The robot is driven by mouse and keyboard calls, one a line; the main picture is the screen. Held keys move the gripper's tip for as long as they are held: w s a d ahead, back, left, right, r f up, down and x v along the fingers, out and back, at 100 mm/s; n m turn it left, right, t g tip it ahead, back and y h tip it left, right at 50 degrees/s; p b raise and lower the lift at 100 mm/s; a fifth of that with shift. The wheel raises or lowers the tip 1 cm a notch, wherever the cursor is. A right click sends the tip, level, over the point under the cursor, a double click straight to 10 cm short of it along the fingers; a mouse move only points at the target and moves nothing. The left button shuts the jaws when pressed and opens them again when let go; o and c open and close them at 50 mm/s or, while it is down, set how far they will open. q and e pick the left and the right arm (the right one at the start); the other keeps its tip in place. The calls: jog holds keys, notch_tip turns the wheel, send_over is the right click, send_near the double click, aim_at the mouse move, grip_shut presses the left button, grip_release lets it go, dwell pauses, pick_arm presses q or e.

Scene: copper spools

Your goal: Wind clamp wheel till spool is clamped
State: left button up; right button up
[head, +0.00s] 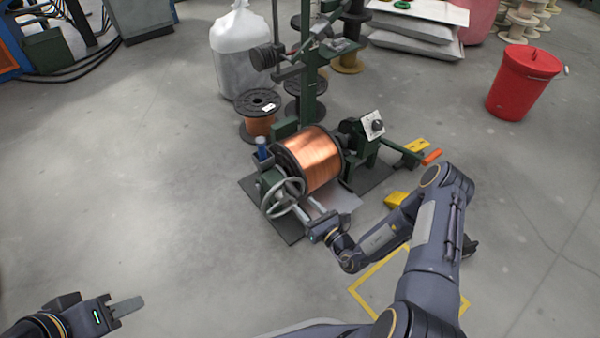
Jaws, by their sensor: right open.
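The clamp wheel (283,197), a grey spoked handwheel, is on the near left end of the green winding machine. The spool (312,160), wound with copper wire between dark flanges, sits in the machine behind the wheel. I cannot tell whether it is clamped. My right gripper (307,208) is open, its fingers reaching to the wheel's lower right rim. Whether they touch the rim is unclear. My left gripper (128,306) is at the bottom left, far from the machine, with nothing seen in it. Its fingers overlap, so their opening cannot be judged.
A smaller copper spool (259,123) stands on the floor behind the machine, near a white sack (240,55). An orange-handled lever (431,157) sticks out on the machine's right. A red bin (522,85) is at the right. The floor on the left is clear.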

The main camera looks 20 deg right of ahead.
jog(key=s+a+r+n+g+y+p, duration=0.1)
jog(key=r+n+y+p, duration=0.1)
jog(key=r, duration=0.7)
jog(key=a+r+n+g+y+p, duration=0.2)
jog(key=r+n+y, duration=0.3)
jog(key=r, duration=0.4)
jog(key=shift+s+r+n+p, duration=0.15)
jog(key=shift+s+n+p, duration=0.25)
jog(key=shift+n+p, duration=0.3)
